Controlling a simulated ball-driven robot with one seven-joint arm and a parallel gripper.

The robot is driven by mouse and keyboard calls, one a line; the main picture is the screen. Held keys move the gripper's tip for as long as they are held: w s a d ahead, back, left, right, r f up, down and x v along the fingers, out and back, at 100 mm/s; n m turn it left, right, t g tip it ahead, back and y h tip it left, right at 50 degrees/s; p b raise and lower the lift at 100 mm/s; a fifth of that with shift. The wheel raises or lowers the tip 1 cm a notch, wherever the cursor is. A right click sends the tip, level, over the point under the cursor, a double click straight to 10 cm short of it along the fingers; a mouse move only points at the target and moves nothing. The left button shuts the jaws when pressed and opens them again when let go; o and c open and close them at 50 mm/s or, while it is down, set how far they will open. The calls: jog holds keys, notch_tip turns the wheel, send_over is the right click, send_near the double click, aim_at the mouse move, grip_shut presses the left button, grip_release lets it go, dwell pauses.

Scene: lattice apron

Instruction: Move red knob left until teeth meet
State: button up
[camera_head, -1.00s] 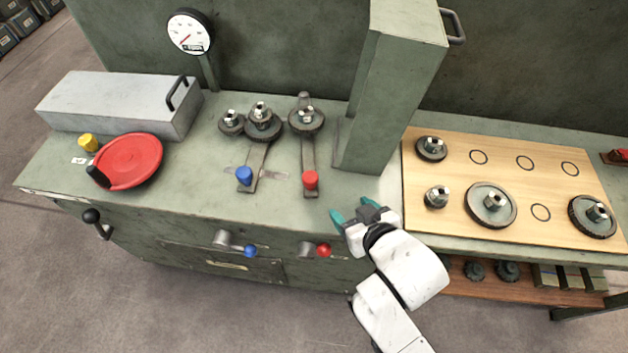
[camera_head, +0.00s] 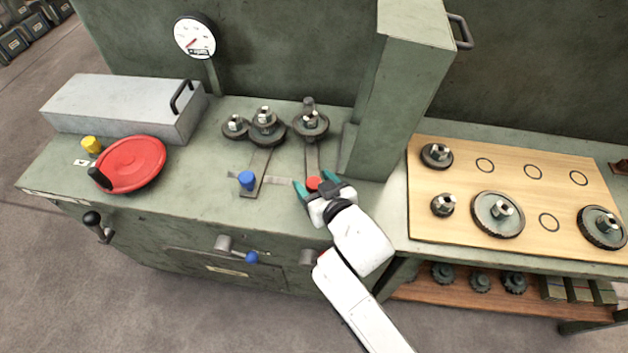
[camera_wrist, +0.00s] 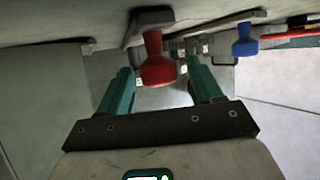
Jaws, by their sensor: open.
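The red knob (camera_head: 313,183) stands at the near end of a dark lever arm (camera_head: 311,155) on the green bench top. A toothed gear (camera_head: 311,124) sits at that arm's far end, with a narrow gap to the middle gear (camera_head: 268,130) on its left. My gripper (camera_head: 317,187) is open, with its teal fingers on either side of the red knob. In the wrist view the red knob (camera_wrist: 158,70) shows between the open fingers (camera_wrist: 160,85), with space on both sides. I see no clear contact.
A blue knob (camera_head: 247,180) on its own lever stands to the left. A green column (camera_head: 395,95) rises close on the right. A wooden board (camera_head: 470,180) with gears lies farther right. A red handwheel (camera_head: 135,162) and grey box (camera_head: 115,105) are at the left.

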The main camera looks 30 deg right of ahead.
jog(key=shift+w+f, duration=0.15)
jog(key=shift+w, duration=0.25)
grip_shut()
dwell(0.4)
